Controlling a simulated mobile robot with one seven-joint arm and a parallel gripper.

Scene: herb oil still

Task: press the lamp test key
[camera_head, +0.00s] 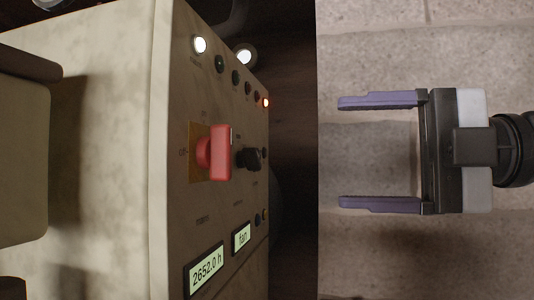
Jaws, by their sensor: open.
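A beige control panel (180,120) stands left of centre, seen at a steep slant. Small round buttons, one dark (257,220) and one yellowish (265,215), sit low near its far edge. Their labels are too small to read, so I cannot tell which control is the lamp test key. A row of lamps runs along the top: a white one (200,45) is lit, several are dark, and an orange-red one (266,103) glows. My gripper (345,152) is at the right, open and empty, its purple fingers pointing left, apart from the panel.
A red switch handle (220,153) on a yellow plate and a black knob (249,158) stick out of the panel. Two displays read "2652.0 h" (206,270) and "fan" (241,238). A dark gap lies between the panel and the pale stone surface (420,50) behind my gripper.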

